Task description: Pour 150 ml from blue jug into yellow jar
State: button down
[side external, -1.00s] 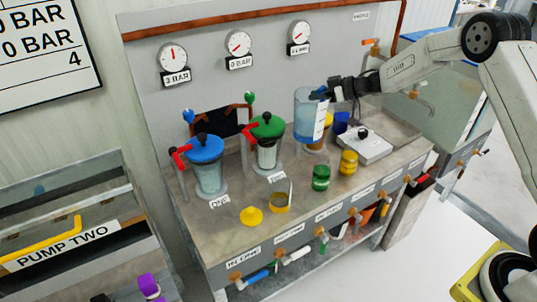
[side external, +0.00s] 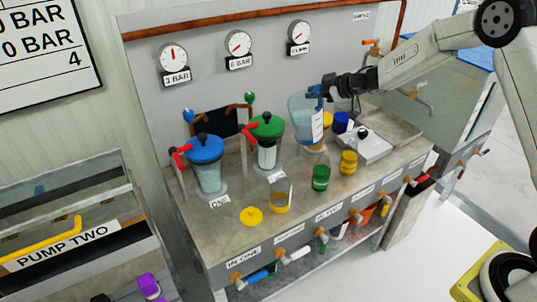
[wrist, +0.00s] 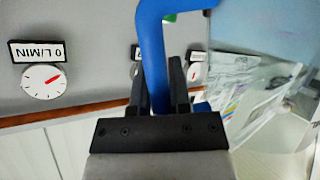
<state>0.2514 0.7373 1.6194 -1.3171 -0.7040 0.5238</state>
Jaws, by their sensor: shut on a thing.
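The blue jug (side external: 304,118) is a clear vessel with a blue handle and a white label, holding pale blue liquid. It is held above the bench, over its back right part, and looks slightly tilted. My gripper (side external: 322,90) is shut on its blue handle (wrist: 152,50); the clear jug wall (wrist: 255,75) fills the right of the wrist view. A clear open jar with a yellow band (side external: 281,196) stands at the bench front, apart from the jug. A yellow lid (side external: 252,216) lies left of it.
Green (side external: 321,177) and yellow (side external: 348,162) canisters stand right of the jar. Blue-lidded (side external: 207,165) and green-lidded (side external: 267,140) vessels stand left of the jug. A white scale-like box (side external: 365,146) is at right. Gauges line the back panel.

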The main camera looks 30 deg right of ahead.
aim_at(303, 101)
jog(key=shift+s+a+f+n+t+h, duration=0.15)
jog(key=shift+s+a+n+h, duration=0.2)
jog(key=shift+a, duration=0.25)
jog(key=shift+s+a+f+n+t+h, duration=0.1)
jog(key=shift+s+a+n+h, duration=0.15)
jog(key=shift+a+n, duration=0.3)
jog(key=shift+s+a+f+n+t+h, duration=0.15)
jog(key=shift+s+a+n+h, duration=0.15)
jog(key=shift+a, duration=0.4)
jog(key=shift+s+a+r+n+h, duration=0.25)
jog(key=shift+a+n+h, duration=0.15)
jog(key=shift+a+n, duration=0.15)
jog(key=shift+s+a+f+n+t+h+p, duration=0.15)
jog(key=shift+s+a+f+n+t+h, duration=0.2)
jog(key=shift+a+f+n, duration=0.25)
jog(key=shift+s+a+f+n+t+h+p, duration=0.15)
jog(key=shift+s+a+f+n+t+h, duration=0.1)
jog(key=shift+a+f+n+t, duration=0.35)
dwell(2.8)
jog(key=shift+w+d+f, duration=0.1)
jog(key=shift+w+d+r+m+g, duration=0.15)
jog(key=shift+d+r+m+g, duration=0.2)
jog(key=shift+d+r, duration=0.05)
jog(key=shift+w+d+r+m+g+y, duration=0.35)
jog(key=shift+d+r+m+y, duration=0.15)
jog(key=shift+d+r+m, duration=0.15)
jog(key=shift+r, duration=0.15)
